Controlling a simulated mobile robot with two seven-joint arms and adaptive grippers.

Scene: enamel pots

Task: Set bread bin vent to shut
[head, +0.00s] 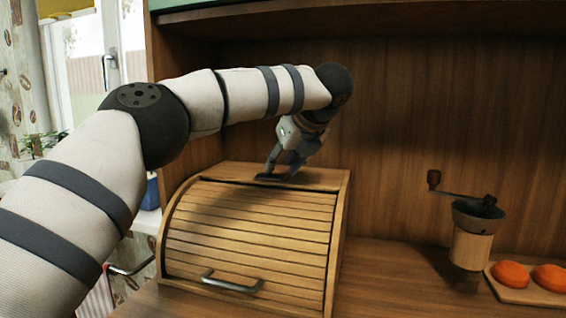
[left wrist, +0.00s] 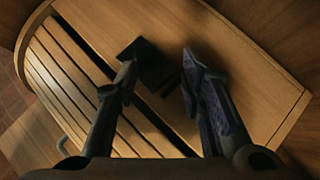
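The wooden bread bin (head: 250,240) stands on the counter, its slatted roll front down, with a metal handle (head: 232,282) low on it. My left gripper (head: 280,172) points down at the bin's flat top, close to its front edge. In the left wrist view the fingers of the gripper (left wrist: 172,70) are apart over the bin's top board (left wrist: 240,75). A dark slot runs along the board's edge beside the slats. A dark flat piece lies by the left fingertip; I cannot tell whether it is the vent's slider, fingertip or shadow. My right gripper is not in view.
A coffee grinder (head: 472,235) with a crank stands on the counter to the right. Beside it, orange round items (head: 510,273) lie on a wooden board (head: 530,292). A wooden back panel and a shelf above bound the space. A window is at the left.

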